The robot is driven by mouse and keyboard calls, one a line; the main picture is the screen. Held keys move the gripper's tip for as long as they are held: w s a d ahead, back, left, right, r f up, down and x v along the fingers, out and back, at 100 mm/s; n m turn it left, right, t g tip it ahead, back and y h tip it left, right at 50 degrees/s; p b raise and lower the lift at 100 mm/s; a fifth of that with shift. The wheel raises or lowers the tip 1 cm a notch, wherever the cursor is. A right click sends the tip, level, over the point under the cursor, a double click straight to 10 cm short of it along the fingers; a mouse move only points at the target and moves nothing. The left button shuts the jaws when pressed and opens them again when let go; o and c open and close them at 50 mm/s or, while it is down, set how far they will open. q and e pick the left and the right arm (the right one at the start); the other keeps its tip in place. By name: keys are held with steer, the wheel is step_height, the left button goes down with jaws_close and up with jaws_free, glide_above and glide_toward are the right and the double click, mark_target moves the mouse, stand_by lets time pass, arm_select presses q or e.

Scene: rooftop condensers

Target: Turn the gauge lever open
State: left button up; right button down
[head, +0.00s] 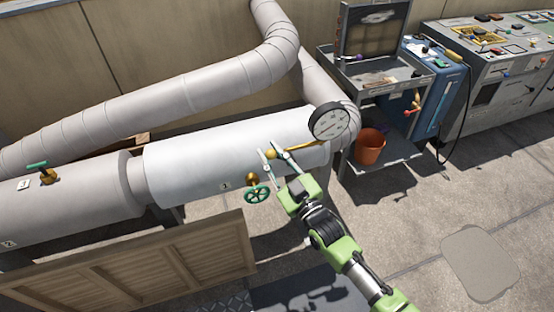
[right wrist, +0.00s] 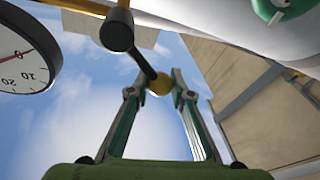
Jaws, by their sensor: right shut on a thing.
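The gauge (head: 329,121) is a round white dial with a dark rim at the right end of the white pipe; part of its face also shows in the right wrist view (right wrist: 22,62). Beneath it a brass fitting carries the gauge lever (head: 300,147), which points left along the pipe. In the right wrist view the lever is a dark rod (right wrist: 143,63) ending in a yellow ball knob (right wrist: 159,84). My right gripper (head: 269,151) is shut on this knob, a finger on each side. My left gripper is not in view.
A green handwheel (head: 257,193) on a brass valve sits just left of my right gripper. A green-handled valve (head: 43,172) is far left. A wooden louvred panel (head: 150,265) stands in front. A grey cart (head: 388,82) with an orange bucket (head: 369,147) stands right. The right floor is clear.

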steer(key=m, duration=0.2)
steer(key=d+r+m+t, duration=0.1)
steer(key=m, duration=0.1)
steer(key=d+r+m+h, duration=0.1)
steer(key=shift+w+d+r+m+b, duration=0.1)
steer(key=shift+w+d+m+b, duration=0.1)
steer(key=shift+w+m+b, duration=0.15)
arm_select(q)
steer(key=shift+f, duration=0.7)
arm_select(e)
steer(key=shift+w+d+r+m+t+h, duration=0.2)
steer(key=shift+d+m+t+h, duration=0.25)
steer(key=shift+m, duration=0.75)
steer(key=shift+w+d+r+m+t+h, duration=0.2)
steer(key=shift+d+m+h, duration=0.4)
steer(key=shift+m, duration=0.65)
steer(key=shift+w+d+r+m+t+h, duration=0.25)
steer(key=shift+d+m, duration=0.35)
steer(key=shift+m, duration=0.6)
steer(key=c, duration=2)
jaws_free()
steer(key=shift+o, duration=1.1)
steer(key=shift+f, duration=0.25)
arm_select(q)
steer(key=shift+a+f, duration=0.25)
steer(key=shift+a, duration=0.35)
arm_select(e)
steer(key=v, duration=1.2)
